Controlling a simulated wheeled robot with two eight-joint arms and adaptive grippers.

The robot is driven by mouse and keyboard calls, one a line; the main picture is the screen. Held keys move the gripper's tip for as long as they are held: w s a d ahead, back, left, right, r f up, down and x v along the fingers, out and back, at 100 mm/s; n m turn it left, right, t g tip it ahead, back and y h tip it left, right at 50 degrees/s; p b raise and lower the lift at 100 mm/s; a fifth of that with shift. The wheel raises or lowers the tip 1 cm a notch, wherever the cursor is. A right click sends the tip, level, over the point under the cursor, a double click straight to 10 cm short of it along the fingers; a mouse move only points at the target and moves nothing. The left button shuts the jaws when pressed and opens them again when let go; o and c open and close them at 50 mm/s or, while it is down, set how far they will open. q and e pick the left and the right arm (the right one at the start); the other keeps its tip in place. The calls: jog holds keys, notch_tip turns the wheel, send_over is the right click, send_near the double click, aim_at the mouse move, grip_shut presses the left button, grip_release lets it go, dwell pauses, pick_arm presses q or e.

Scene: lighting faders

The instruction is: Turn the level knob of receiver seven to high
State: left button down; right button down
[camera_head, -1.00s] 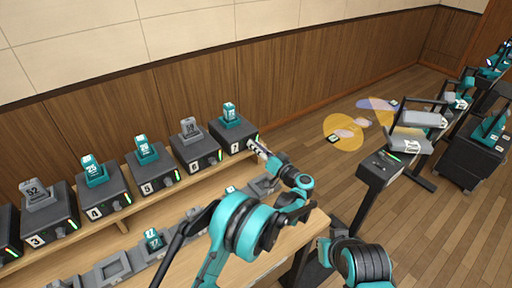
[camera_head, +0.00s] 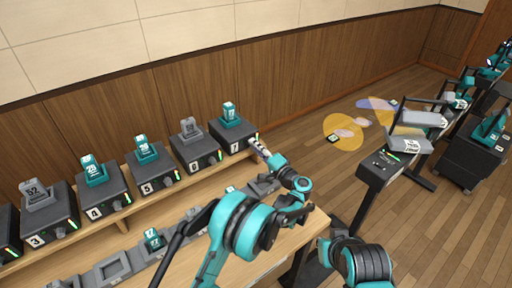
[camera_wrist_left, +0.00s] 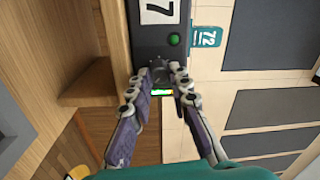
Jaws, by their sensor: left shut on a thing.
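Receiver seven (camera_head: 232,138) is a dark box with a white 7 label at the right end of the shelf, with a teal pack (camera_head: 230,114) on top. In the left wrist view its dark front (camera_wrist_left: 150,38) shows with the 7 label and a round green light (camera_wrist_left: 174,40). My left gripper (camera_head: 259,148) is at this front. In the left wrist view its two fingers (camera_wrist_left: 161,82) are closed in on the dark level knob (camera_wrist_left: 159,70), which they partly hide. A bright green strip (camera_wrist_left: 162,92) shows between the fingers. My right gripper is not in view.
Receiver six (camera_head: 196,152) stands close on the left, with several more receivers beyond it. A lower row of grey cradles (camera_head: 113,267) lies on the wooden bench in front. A dark stand (camera_head: 378,170) is to the right.

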pick_arm(q)
jog(key=shift+m, duration=0.4)
jog(key=c, duration=1.4)
grip_release()
jog(key=shift+f, duration=0.1)
jog(key=shift+s, duration=0.1)
jog(key=v, duration=0.8)
